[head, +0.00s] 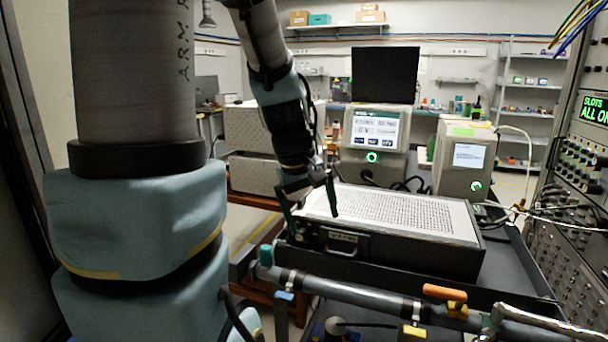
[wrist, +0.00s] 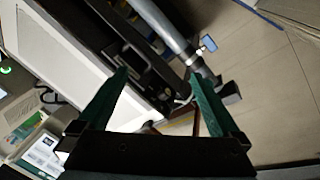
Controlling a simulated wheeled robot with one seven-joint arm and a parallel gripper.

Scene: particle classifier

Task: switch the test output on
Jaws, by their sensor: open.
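My gripper (head: 312,213) is open and empty. It points down at the front left corner of a black box with a perforated light top (head: 415,210). In the wrist view, the two green fingers stand wide apart (wrist: 158,76), with the box's dark front panel beyond them. I cannot tell whether they touch it. Behind the box, a grey instrument (head: 350,160) has a lit screen (head: 376,129) that seems to read 0 V, and a green-lit round button (head: 372,157). No control clearly labelled as the test output is readable.
A second grey unit (head: 450,165) with a small screen and green-lit button stands right of the instrument. A pipe with an orange lever (head: 444,293) crosses in front of the box. A rack with a green display (head: 594,110) and cables stands at right.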

